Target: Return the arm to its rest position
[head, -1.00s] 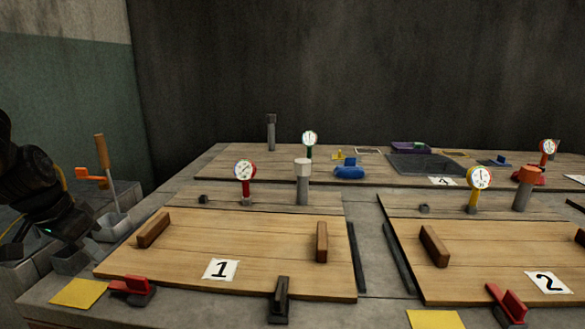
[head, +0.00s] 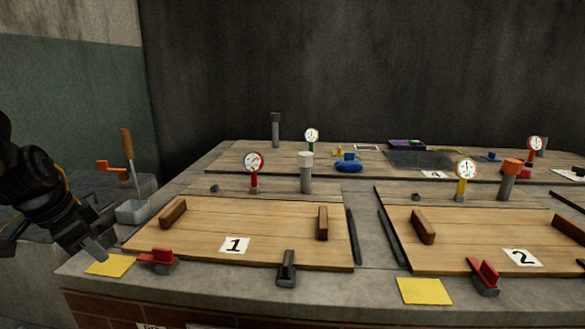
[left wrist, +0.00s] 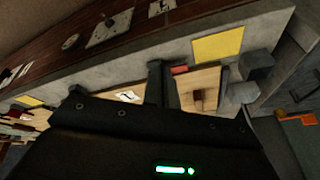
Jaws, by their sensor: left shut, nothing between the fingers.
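My left arm comes in from the left in the head view. Its gripper (head: 97,248) points down beside the left end of the counter, above or next to the yellow square (head: 110,265); I cannot tell the exact gap. It is shut and holds nothing. In the left wrist view the dark gripper (left wrist: 156,85) reaches over the counter, with the yellow square (left wrist: 218,46) beyond it. My right gripper is not in view.
Wooden board 1 (head: 200,238) and board 2 (head: 480,247) carry wooden blocks, gauges and clamps. The dark wall is behind.

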